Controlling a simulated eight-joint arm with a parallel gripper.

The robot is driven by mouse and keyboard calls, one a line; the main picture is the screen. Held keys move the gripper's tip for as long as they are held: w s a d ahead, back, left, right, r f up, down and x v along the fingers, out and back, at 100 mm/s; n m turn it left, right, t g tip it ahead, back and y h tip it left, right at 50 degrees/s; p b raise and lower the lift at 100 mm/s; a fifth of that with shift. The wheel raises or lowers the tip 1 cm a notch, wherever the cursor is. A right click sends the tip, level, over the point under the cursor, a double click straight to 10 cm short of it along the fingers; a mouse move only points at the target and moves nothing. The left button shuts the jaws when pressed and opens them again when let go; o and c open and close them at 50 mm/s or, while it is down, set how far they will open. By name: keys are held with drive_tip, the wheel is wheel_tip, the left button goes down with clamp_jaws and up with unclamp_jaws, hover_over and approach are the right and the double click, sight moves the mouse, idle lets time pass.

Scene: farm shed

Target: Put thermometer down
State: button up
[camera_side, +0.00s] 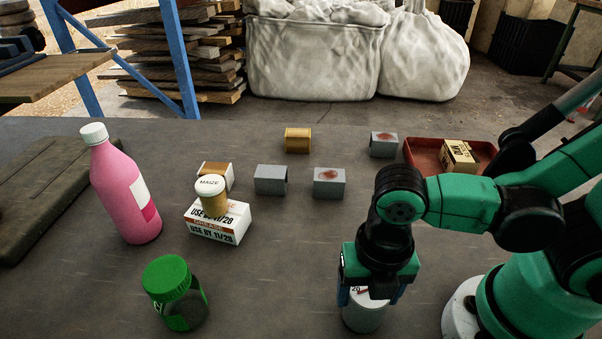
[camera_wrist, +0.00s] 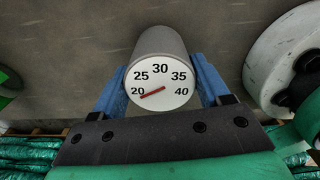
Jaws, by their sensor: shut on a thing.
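The thermometer (camera_side: 364,317) is a grey cylinder with a white dial on its top. In the wrist view the dial of the thermometer (camera_wrist: 161,88) reads from 20 to 40, with a red needle pointing near 20. My gripper (camera_side: 370,294) points down over it at the front of the table. In the wrist view the blue fingers of my gripper (camera_wrist: 162,80) are shut on the thermometer's sides. It looks upright and low by the tabletop. I cannot tell whether its base touches the table.
A green-lidded jar (camera_side: 176,293) and a pink bottle (camera_side: 124,190) stand to the left. A small jar (camera_side: 212,197) sits on a white carton (camera_side: 220,222). Several metal blocks (camera_side: 271,180) lie behind. A red tray (camera_side: 420,151) holds a box (camera_side: 458,156). Table between green-lidded jar and thermometer is clear.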

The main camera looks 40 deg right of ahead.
drive_tip(key=shift+f, duration=0.1)
drive_tip(key=shift+f, duration=0.15)
drive_tip(key=o, duration=1.3)
drive_tip(key=shift+o, duration=0.2)
drive_tip(key=shift+r, duration=2.65)
drive_tip(key=shift+w+r, duration=0.1)
drive_tip(key=w+d+r+m+t, duration=0.2)
drive_tip(key=w+d+m, duration=0.3)
drive_tip(key=m, duration=0.9)
drive_tip(key=w+d+r+m+t, duration=0.2)
drive_tip(key=w+d+m+t, duration=0.3)
drive_tip(key=m, duration=0.9)
drive_tip(key=shift+w+d+r, duration=0.35)
drive_tip(key=shift+w+d, duration=0.15)
drive_tip(key=shift+d, duration=0.05)
